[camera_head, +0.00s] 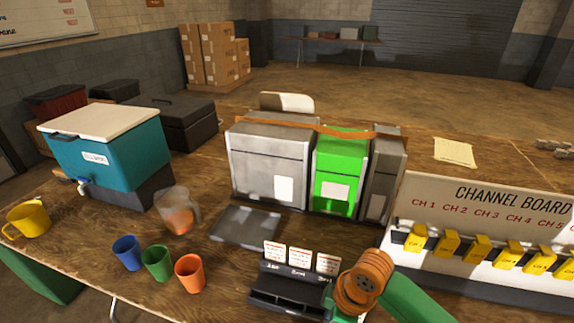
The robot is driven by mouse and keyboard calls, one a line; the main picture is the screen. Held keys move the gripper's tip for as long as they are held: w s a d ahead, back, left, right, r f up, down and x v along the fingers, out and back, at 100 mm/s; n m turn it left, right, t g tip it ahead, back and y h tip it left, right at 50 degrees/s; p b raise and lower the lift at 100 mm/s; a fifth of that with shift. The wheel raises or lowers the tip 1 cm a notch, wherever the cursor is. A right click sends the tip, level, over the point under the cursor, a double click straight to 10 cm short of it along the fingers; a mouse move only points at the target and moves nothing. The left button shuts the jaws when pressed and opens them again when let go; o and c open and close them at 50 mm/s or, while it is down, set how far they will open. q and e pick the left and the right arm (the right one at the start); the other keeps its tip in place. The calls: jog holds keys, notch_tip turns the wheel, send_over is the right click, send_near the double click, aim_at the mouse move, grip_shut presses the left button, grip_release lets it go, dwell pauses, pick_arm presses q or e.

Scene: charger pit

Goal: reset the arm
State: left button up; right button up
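Neither of my grippers shows in the head view, and no arm link of mine can be made out for certain. An orange ringed piece (363,283) with a green bar (415,300) running to the lower right stands at the bottom edge. I cannot tell whether it belongs to my body. It partly covers the right end of a black charger dock (275,300) with three small label cards (300,258).
On the wooden table stand a teal cooler (110,150), a clear pitcher (178,210), a yellow mug (28,219), blue (127,252), green (157,263) and orange (190,273) cups, a grey tray (245,226), grey and green cases (340,170), and a channel board (480,200) with several yellow units.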

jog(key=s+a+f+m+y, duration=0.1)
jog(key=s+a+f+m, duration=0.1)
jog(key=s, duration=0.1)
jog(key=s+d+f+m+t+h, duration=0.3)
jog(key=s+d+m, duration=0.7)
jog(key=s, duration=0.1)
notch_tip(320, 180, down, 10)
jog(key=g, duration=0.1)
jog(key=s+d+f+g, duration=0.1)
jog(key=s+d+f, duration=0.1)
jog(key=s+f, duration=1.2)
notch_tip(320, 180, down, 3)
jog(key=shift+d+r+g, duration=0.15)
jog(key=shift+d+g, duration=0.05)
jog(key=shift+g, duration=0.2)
